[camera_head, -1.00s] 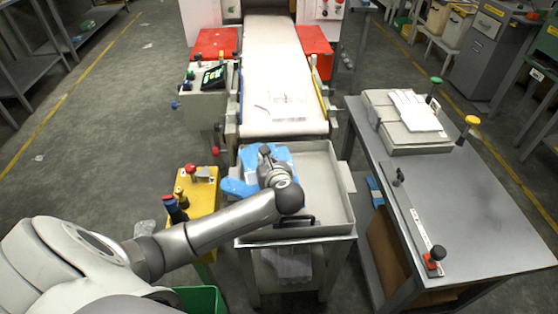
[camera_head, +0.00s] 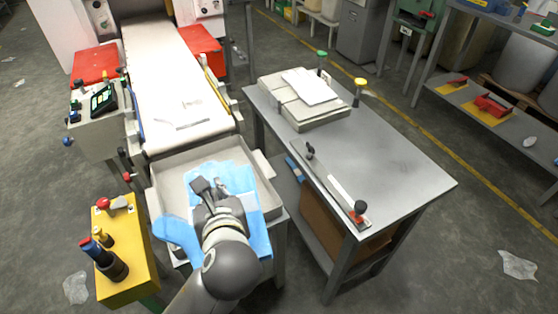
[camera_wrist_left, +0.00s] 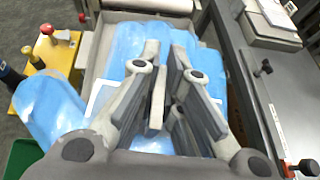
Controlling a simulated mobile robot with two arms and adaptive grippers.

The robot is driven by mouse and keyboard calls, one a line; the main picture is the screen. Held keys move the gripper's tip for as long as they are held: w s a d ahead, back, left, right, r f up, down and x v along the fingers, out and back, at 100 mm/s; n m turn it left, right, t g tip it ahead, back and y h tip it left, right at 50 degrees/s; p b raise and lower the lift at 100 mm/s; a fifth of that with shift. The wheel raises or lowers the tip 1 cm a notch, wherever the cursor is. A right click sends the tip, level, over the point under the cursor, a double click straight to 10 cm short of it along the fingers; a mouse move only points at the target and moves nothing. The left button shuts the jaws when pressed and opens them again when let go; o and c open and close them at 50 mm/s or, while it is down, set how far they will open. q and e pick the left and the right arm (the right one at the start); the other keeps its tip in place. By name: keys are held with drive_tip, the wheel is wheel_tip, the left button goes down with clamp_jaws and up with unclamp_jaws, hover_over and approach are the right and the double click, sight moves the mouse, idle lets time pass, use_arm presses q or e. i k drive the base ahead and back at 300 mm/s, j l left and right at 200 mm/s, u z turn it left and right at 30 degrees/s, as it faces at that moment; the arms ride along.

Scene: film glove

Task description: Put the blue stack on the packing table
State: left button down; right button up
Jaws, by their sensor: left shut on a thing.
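The blue stack (camera_head: 226,172) of thin film gloves is at the metal tray (camera_head: 170,186) at the conveyor's end. Part of it flops over the tray's left side. My left gripper (camera_head: 211,191) reaches down from above and is shut on the stack; its fingers hide the middle. In the left wrist view, blue film (camera_wrist_left: 50,106) spreads on both sides of my left gripper (camera_wrist_left: 165,98). I cannot tell whether the stack is clear of the tray floor. The grey packing table (camera_head: 395,170) stands to the right. My right gripper is not in view.
The packing table holds a pale box with white sheets (camera_head: 308,88) at the back and a bar with a black-and-red knob (camera_head: 338,188) near the front left. Its middle and right are bare. A yellow stand (camera_head: 125,250) with knobs is left of the tray.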

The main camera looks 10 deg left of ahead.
sight(377, 159)
drive_tip(key=k+l+z, duration=0.1)
drive_tip(key=k+z, duration=0.25)
drive_tip(key=k, duration=0.3)
drive_tip(key=i+z, duration=0.15)
drive_tip(key=z, duration=0.25)
drive_tip(key=i+j+z, duration=0.1)
drive_tip(key=z, duration=0.35)
drive_tip(key=i+j+z, duration=0.2)
drive_tip(key=z, duration=0.2)
drive_tip(key=i+j, duration=0.55)
drive_tip(key=j, duration=0.25)
